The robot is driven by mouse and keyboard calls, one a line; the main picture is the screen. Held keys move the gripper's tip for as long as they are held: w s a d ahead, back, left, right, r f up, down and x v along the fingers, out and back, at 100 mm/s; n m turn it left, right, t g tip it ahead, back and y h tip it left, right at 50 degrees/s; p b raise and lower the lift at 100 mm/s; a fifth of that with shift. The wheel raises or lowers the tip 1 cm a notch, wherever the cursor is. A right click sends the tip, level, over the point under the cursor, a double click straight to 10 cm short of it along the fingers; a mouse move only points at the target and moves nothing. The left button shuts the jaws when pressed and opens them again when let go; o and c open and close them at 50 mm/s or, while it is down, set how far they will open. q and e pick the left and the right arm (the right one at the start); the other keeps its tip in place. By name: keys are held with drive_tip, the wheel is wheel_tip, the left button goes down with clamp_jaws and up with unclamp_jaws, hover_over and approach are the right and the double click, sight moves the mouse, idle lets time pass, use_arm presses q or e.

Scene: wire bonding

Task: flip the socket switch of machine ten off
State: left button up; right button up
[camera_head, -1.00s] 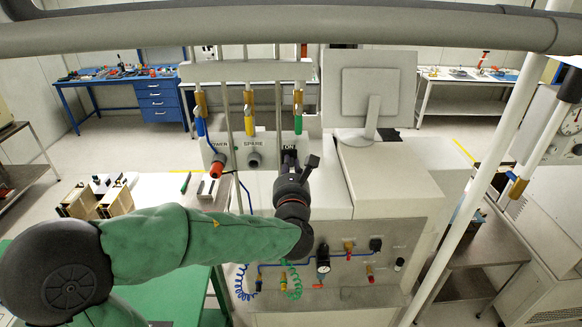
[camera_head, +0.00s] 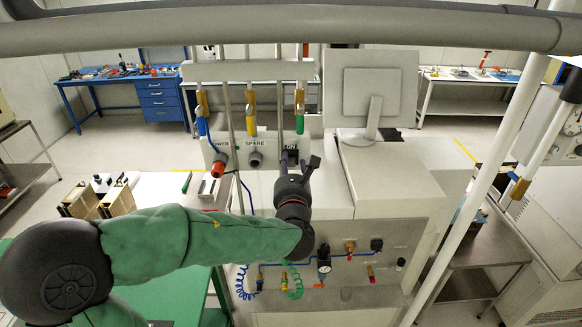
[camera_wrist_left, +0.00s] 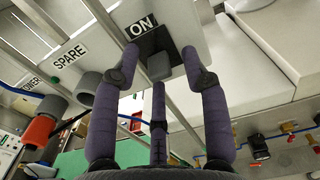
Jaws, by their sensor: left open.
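The socket switch (camera_wrist_left: 159,66) is a grey lever on a black plate beside an ON label (camera_wrist_left: 141,24) in the left wrist view. The label also shows in the head view (camera_head: 291,147), where my gripper and arm cover much of the switch area. My left gripper (camera_wrist_left: 160,54) is open, its purple-grey fingers spread around the lever, two at the sides and one below it. Whether a finger touches the lever I cannot tell. In the head view the left gripper (camera_head: 302,160) is at the panel front. The right gripper is out of view. No machine number is readable.
Left of the switch are a grey SPARE socket (camera_head: 255,160) and a red plug (camera_head: 219,166) under POWER. Vertical rods (camera_head: 227,105) run close to the panel. A monitor (camera_head: 372,90) stands on the machine housing to the right. Blue hoses and fittings (camera_head: 323,262) line the lower front.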

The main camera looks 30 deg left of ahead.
use_arm(q)
drive_tip(key=v, duration=1.1)
drive_tip(key=shift+s, duration=0.4)
drive_tip(key=shift+c, duration=0.3)
